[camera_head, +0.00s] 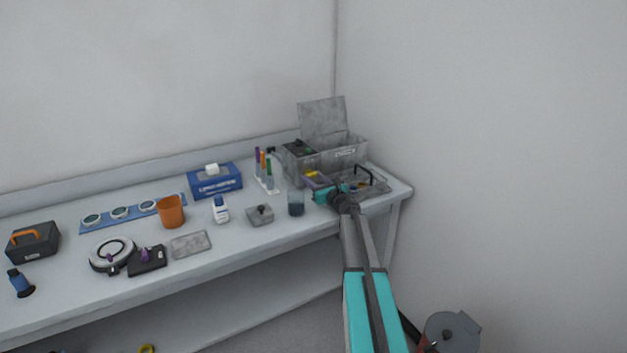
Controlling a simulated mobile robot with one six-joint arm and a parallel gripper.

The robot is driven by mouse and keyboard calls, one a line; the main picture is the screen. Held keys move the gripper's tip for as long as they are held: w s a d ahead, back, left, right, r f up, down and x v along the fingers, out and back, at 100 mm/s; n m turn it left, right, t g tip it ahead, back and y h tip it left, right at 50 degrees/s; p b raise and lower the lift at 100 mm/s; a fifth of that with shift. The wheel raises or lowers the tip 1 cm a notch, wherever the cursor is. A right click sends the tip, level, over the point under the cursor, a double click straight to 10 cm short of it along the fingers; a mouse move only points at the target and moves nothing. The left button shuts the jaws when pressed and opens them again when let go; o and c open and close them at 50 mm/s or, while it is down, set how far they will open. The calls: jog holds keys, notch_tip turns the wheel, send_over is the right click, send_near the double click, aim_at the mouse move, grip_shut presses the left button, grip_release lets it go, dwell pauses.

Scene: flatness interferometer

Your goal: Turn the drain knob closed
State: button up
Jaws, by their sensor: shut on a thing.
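My gripper (328,193) is at the right end of the bench, in front of a grey open-lidded box (343,157). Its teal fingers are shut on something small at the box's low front. This seems to be the drain knob, but the fingers hide it and its turn angle cannot be told. My arm reaches in from the lower right and covers part of a clear tray (374,185) beside the gripper. A dark glass beaker (296,204) stands just left of the fingers.
On the bench (252,262) to the left stand a grey block with a knob (260,215), a white bottle (220,209), an orange cup (171,213) and a blue tissue box (214,181). A rack of coloured pens (265,172) is behind. A wall closes the right side.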

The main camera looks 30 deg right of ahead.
jog(key=m, duration=0.4)
jog(key=shift+a, duration=0.1)
jog(key=m, duration=0.2)
jog(key=m+p, duration=0.1)
jog(key=m, duration=0.1)
jog(key=shift+r+m, duration=0.2)
jog(key=shift+m, duration=0.2)
jog(key=m+p, duration=0.3)
jog(key=m, duration=0.2)
jog(key=shift+a+r, duration=0.1)
jog(key=shift+m+p, duration=1)
jog(key=shift+m, duration=1.1)
jog(key=o, duration=1)
jog(key=shift+o, duration=0.2)
jog(key=shift+s, duration=0.1)
